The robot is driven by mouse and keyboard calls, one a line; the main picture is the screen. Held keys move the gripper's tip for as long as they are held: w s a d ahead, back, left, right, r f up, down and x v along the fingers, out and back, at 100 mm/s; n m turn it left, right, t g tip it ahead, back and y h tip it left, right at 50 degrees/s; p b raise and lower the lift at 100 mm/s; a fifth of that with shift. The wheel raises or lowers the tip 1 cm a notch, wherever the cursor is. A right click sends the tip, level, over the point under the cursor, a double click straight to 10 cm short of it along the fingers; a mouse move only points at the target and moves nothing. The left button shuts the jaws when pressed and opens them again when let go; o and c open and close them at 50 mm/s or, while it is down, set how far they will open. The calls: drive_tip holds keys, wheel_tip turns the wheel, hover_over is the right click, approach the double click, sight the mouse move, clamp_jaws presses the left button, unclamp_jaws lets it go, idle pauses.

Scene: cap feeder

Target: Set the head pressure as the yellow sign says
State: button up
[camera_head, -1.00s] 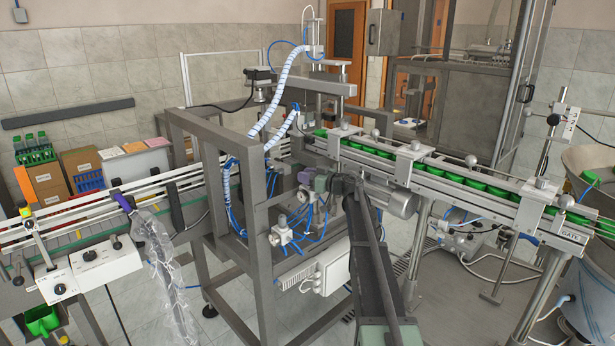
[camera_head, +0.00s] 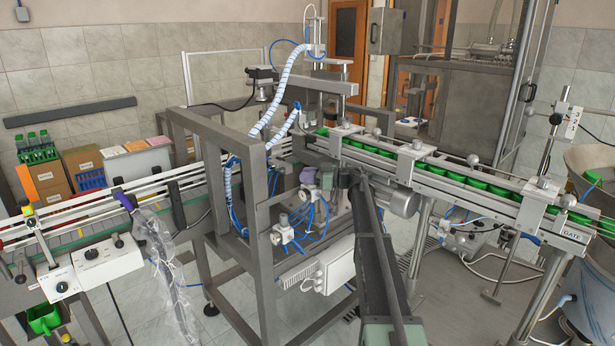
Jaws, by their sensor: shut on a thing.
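My gripper (camera_head: 316,178) is at the end of my dark arm, at the pressure regulators inside the machine frame. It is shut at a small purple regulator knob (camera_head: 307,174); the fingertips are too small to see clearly. A second regulator with a purple knob (camera_head: 283,219) and a round white gauge (camera_head: 275,239) stands lower and to the left, apart from my gripper. The gauge needles are too small to read. I cannot make out a yellow sign with readable text.
Blue air hoses (camera_head: 315,215) hang close below my gripper. The grey frame post (camera_head: 262,250) stands to the left and a motor (camera_head: 395,197) to the right. A conveyor rail with green caps (camera_head: 475,185) runs behind. A white box (camera_head: 335,267) sits below.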

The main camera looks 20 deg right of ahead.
drive_tip(key=o, duration=0.9)
drive_tip(key=shift+r, duration=0.15)
wheel_tip(320, 180, up, 20)
drive_tip(key=p, duration=2)
